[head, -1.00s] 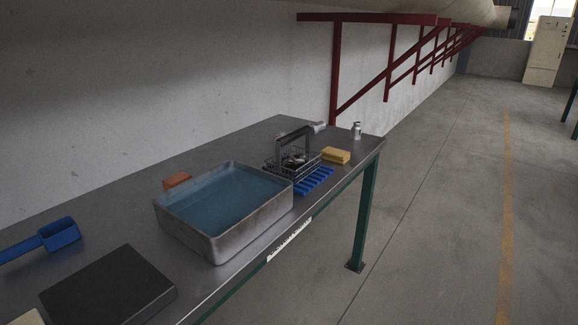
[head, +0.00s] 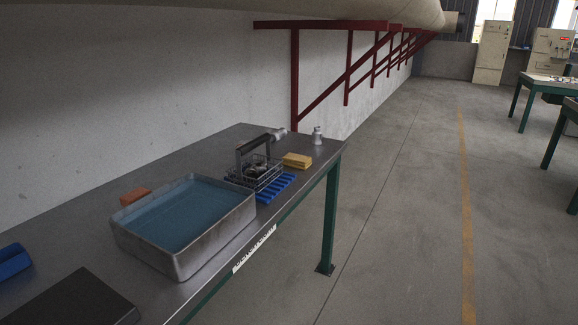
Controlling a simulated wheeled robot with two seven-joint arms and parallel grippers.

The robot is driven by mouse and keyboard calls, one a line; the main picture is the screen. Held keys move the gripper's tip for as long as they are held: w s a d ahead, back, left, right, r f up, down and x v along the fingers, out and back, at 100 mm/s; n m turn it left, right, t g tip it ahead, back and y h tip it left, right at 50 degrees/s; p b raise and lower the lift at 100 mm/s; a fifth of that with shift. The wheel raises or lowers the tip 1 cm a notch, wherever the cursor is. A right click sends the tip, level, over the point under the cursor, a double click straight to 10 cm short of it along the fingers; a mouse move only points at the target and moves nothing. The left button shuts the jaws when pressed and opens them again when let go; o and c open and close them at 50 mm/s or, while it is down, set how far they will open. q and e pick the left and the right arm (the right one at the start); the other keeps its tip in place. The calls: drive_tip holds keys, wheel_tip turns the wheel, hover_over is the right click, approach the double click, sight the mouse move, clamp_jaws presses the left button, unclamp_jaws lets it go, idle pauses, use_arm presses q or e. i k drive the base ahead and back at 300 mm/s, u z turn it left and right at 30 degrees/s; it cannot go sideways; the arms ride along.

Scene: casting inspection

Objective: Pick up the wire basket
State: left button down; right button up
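The wire basket (head: 257,175) stands on the metal workbench (head: 190,150), just beyond the water-filled tub. It has dark wire sides and an upright handle (head: 254,144) with a brown grip on top. Dark and pale parts lie inside it, too small to make out. It appears to rest on or against a blue slatted rack (head: 275,188). Neither of my grippers is in the head view.
A metal tub (head: 215,238) of bluish water stands close to the basket's near side. An orange-brown block (head: 135,196), yellow sponges (head: 297,160) and a small metal bottle (head: 317,136) are nearby. A blue scoop (head: 14,262) and dark plate (head: 75,302) lie nearer. Floor right of the bench is clear.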

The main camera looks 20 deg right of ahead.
sight(247, 147)
drive_tip(key=z, duration=1.7)
drive_tip(key=i, duration=3)
drive_tip(key=u, duration=3.55)
